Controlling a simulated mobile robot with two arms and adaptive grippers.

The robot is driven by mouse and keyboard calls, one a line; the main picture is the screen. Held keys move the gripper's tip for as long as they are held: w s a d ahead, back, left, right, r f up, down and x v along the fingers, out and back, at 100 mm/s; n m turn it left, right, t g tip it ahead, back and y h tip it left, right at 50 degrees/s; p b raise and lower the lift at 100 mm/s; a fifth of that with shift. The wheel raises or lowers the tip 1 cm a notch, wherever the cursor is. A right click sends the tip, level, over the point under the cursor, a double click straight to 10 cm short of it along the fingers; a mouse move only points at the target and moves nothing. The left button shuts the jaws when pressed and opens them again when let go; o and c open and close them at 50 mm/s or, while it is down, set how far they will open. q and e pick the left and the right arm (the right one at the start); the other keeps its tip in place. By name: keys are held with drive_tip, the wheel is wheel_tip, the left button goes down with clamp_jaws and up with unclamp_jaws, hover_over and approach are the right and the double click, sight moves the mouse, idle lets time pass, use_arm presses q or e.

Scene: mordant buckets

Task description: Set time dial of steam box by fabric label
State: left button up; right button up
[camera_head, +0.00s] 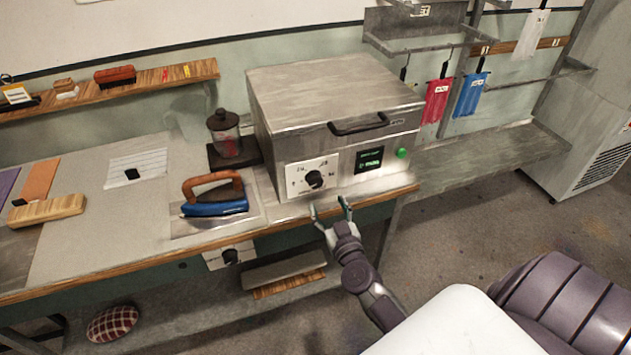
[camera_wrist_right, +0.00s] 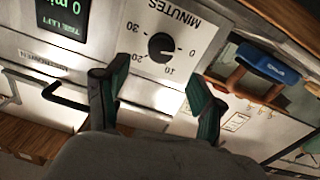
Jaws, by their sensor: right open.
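The steam box (camera_head: 335,90) is a grey metal box with a front handle, standing on the table's right end. Its time dial (camera_head: 313,179) is a black knob on a white plate marked in minutes; it also shows in the right wrist view (camera_wrist_right: 162,46). Red (camera_head: 437,100) and blue (camera_head: 470,95) fabrics hang at right with white labels, unreadable here. My left gripper is out of view.
An iron (camera_head: 216,196) with a blue body and wooden handle rests left of the box. A dark-lidded jar (camera_head: 224,133) stands behind it. Another knob (camera_head: 230,256) is on the table's front. A green button (camera_head: 402,153) is right of the display. Floor space lies right of the table.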

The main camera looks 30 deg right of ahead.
sight(316, 184)
drive_tip(key=x, duration=0.9)
drive_tip(key=shift+w+b, duration=0.25)
drive_tip(key=shift+b, duration=0.05)
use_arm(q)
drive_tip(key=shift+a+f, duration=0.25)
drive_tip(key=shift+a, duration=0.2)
use_arm(e)
drive_tip(key=c, duration=1.1)
